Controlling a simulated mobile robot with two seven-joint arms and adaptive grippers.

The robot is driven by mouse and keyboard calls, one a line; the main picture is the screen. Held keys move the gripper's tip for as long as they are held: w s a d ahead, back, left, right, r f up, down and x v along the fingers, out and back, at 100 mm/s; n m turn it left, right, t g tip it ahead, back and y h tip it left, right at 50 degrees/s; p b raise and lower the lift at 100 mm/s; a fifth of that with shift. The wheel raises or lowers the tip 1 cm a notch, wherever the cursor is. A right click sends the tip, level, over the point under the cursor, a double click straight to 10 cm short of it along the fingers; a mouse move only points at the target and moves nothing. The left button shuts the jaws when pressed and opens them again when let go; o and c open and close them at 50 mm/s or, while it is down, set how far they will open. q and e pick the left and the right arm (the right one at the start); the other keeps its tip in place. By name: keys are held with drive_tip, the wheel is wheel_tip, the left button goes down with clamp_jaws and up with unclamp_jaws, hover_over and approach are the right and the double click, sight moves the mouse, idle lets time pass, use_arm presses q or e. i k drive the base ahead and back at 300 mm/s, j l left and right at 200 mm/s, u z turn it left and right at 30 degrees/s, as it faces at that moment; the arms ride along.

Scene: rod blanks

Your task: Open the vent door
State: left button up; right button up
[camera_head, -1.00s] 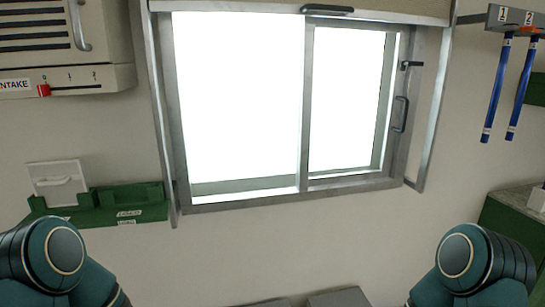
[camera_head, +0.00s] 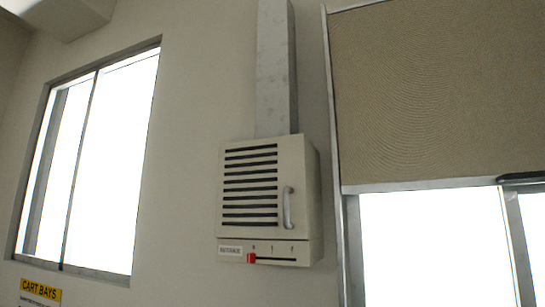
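The vent is a beige wall box with a louvred door (camera_head: 250,188) of dark horizontal slots, in the middle of the head view. The door looks shut. A pale vertical handle (camera_head: 288,208) is on the door's right side. Below the door is a panel with a slider track, a red slider knob (camera_head: 251,258) at its left end, and a label (camera_head: 231,250) that reads as INTAKE. Neither of my grippers shows in the head view.
A grey duct (camera_head: 274,70) rises from the vent box. A window (camera_head: 100,170) is on the left, above a yellow CART BAYS sign (camera_head: 40,291). On the right is another window (camera_head: 435,245) with a tan blind (camera_head: 440,95) partly lowered. The wall around the box is clear.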

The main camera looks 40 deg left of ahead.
sight(261, 183)
drive_tip(key=u, duration=1.3)
